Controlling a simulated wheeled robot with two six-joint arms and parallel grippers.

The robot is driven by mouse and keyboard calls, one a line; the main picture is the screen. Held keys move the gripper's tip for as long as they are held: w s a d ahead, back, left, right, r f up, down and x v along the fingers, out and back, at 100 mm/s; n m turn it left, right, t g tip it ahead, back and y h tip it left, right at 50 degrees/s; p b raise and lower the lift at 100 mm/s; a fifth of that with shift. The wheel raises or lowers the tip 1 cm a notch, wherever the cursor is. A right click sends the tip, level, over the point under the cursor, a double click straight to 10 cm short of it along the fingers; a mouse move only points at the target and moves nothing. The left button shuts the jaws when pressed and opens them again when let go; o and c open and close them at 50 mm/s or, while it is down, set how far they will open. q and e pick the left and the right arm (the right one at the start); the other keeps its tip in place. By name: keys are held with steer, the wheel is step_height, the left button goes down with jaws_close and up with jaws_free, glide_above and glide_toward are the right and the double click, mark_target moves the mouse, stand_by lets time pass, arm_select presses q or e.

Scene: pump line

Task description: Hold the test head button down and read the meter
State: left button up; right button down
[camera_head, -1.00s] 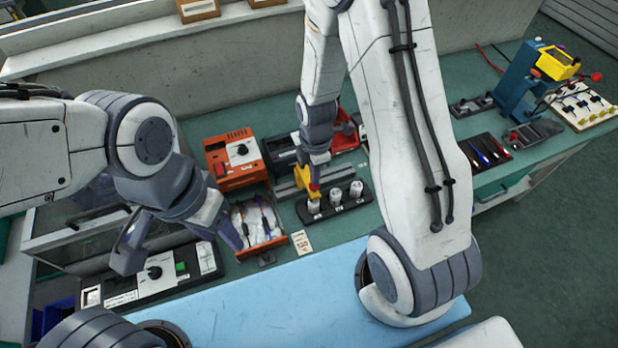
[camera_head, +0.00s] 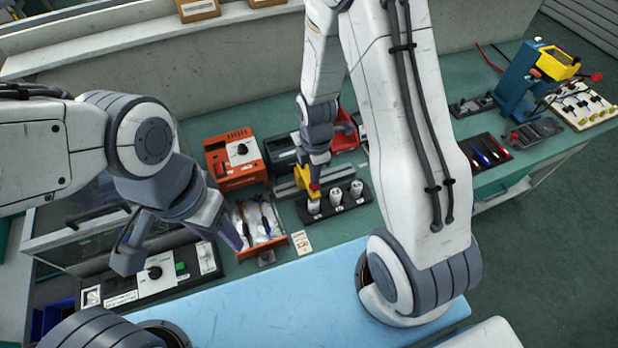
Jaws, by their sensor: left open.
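A blue stand (camera_head: 517,83) with a yellow head (camera_head: 556,63) and a red knob stands on the bench at the far right, apart from both grippers. It may be the test head; I cannot make out its button. I cannot tell which device is the meter, and no reading is legible. My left gripper (camera_head: 182,245) is open, its fingers spread over the bench at the left, beside the open drawer. My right gripper (camera_head: 317,170) points down at a small yellow and red piece (camera_head: 305,180) by the black holder; its fingers are too small to judge.
An orange box (camera_head: 235,158) with a dial stands behind the open drawer (camera_head: 268,246). A black holder (camera_head: 347,203) carries white cylinders. A panel with a dial and green button (camera_head: 182,267) lies below my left gripper. A black tray (camera_head: 484,152) holds pens.

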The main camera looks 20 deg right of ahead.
steer(key=shift+f+b, duration=0.9)
steer(key=shift+f, duration=0.4)
stand_by(0.7)
steer(key=shift+r+p, duration=3.1)
steer(key=shift+r, duration=0.5)
steer(key=shift+f, duration=0.1)
steer(key=shift+a, duration=0.25)
steer(key=s+a+r+m+b, duration=0.5)
steer(key=s+a+r, duration=0.15)
steer(key=a, duration=0.25)
steer(key=s+a+r+m+b, duration=0.1)
steer(key=s+r+m+b, duration=0.1)
steer(key=s, duration=0.4)
steer(key=s+a+r+m+y+b, duration=0.1)
steer(key=s+a+r+m+b, duration=0.1)
steer(key=s+m, duration=0.2)
steer(key=shift+s+r, duration=0.15)
steer(key=shift+s, duration=0.7)
